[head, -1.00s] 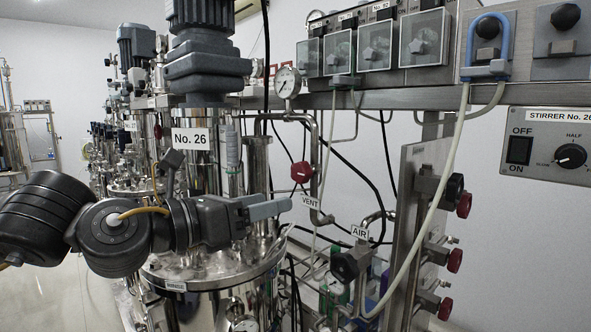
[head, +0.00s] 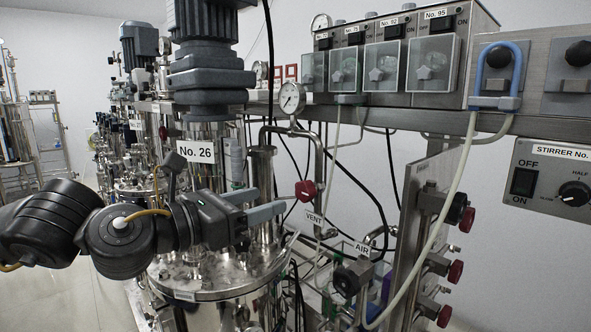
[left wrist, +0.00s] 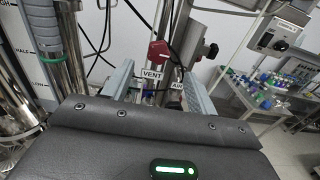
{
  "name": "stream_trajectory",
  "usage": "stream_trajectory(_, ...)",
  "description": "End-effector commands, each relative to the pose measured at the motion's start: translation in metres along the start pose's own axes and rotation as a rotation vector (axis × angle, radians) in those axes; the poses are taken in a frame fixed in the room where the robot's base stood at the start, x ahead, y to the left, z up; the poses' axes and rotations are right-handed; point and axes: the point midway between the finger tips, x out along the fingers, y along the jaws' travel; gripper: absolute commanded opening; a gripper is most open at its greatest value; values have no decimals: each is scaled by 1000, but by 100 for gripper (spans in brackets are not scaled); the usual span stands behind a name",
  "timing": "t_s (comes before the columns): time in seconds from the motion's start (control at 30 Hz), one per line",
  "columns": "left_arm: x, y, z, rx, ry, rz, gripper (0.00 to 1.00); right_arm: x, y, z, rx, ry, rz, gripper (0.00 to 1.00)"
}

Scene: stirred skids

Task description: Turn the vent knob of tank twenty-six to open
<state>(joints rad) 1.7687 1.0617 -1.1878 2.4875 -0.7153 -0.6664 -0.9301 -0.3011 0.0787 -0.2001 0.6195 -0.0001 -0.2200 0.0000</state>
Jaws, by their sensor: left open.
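The red vent knob (head: 305,190) sits on a steel pipe to the right of tank twenty-six, above a white VENT label (head: 314,219). The tank (head: 215,280) bears a No. 26 sign (head: 196,152). My left gripper (head: 262,204) is open and empty, its fingers pointing right, a little short of the knob in the head view. In the left wrist view the knob (left wrist: 158,52) shows beyond and between the two open finger tips (left wrist: 158,80), with the VENT label below it. Whether the fingers touch anything cannot be told, but a gap seems to remain. My right gripper is not seen.
A pressure gauge (head: 291,97) stands above the vent pipe. The AIR valve (head: 350,275) is lower right. A steel panel with several red knobs (head: 456,271) and hanging hoses stands farther right. Switch boxes (head: 410,65) line the shelf above.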

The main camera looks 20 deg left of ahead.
Motion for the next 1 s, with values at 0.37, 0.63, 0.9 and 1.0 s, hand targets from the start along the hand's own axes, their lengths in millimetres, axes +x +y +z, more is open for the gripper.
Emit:
stream_trajectory(0.37,50,1,0,-11,5,11,58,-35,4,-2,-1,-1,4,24)
stream_trajectory(0.63,81,2,0,-8,3,11,58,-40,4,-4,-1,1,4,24)
stream_trajectory(0.9,86,2,-1,-6,3,12,58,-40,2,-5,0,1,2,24)
stream_trajectory(1.0,86,2,-1,-6,3,12,58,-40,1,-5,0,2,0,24)
